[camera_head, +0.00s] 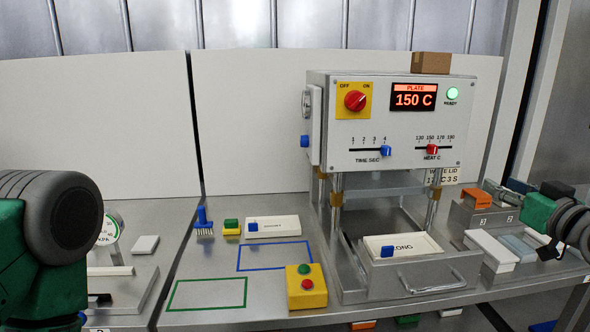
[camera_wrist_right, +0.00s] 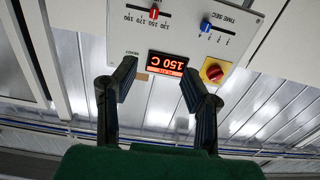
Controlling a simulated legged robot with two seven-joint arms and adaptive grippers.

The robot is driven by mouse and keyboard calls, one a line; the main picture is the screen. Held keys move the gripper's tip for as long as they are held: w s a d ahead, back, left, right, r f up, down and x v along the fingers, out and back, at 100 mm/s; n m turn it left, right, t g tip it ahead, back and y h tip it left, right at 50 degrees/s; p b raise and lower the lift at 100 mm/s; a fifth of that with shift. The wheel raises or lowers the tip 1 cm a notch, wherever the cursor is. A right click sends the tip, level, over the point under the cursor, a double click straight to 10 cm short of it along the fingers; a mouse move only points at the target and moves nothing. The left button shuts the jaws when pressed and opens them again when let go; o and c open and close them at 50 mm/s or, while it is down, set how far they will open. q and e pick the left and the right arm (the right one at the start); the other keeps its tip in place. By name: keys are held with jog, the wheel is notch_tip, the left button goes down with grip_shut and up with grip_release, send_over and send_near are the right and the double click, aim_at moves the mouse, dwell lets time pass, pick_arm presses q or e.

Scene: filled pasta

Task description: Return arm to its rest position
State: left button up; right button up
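My right gripper (camera_wrist_right: 157,88) is open and empty in the wrist view, its two dark fingers spread apart with the heat press's front panel beyond them. In the head view my right arm is at the right edge, and its gripper (camera_head: 550,248) shows small beside the press, over the blocks there. My left arm's green and black links fill the left edge of the head view; its gripper is not visible. The press (camera_head: 382,160) stands at centre right, its display (camera_head: 414,96) reading 150 C and its green ready lamp (camera_head: 452,94) lit.
A drawer tray (camera_head: 425,272) below the press holds a white plate with a blue knob. A yellow button box (camera_head: 306,287) stands in front. Green (camera_head: 207,294) and blue (camera_head: 274,256) outlines on the table are empty. White and grey blocks (camera_head: 491,250) lie at right, close to my right arm.

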jog(key=s+a+f+g+b, duration=0.2)
jog(key=s+a+f+g, duration=0.15)
jog(key=f, duration=0.75)
jog(key=s+a+f+g+b, duration=0.25)
jog(key=s+f, duration=0.25)
jog(key=f, duration=0.7)
jog(key=s+a+f+g+b, duration=0.1)
jog(key=s+a+f+g, duration=0.3)
jog(key=f, duration=0.7)
pick_arm(q)
notch_tip(320, 180, down, 9)
jog(key=b, duration=0.3)
jog(key=shift+b, duration=0.3)
pick_arm(e)
jog(key=s+a+f+g, duration=0.2)
jog(key=s+f+g, duration=0.1)
jog(key=s+f, duration=0.6)
jog(key=s+a+f+g+h, duration=0.1)
jog(key=s+f+g, duration=0.3)
jog(key=s+f, duration=0.4)
jog(key=s, duration=0.7)
jog(key=shift+s+a+f+h, duration=0.15)
jog(key=shift+a+f+h, duration=0.15)
jog(key=shift+a+f, duration=0.1)
jog(key=shift+d, duration=0.1)
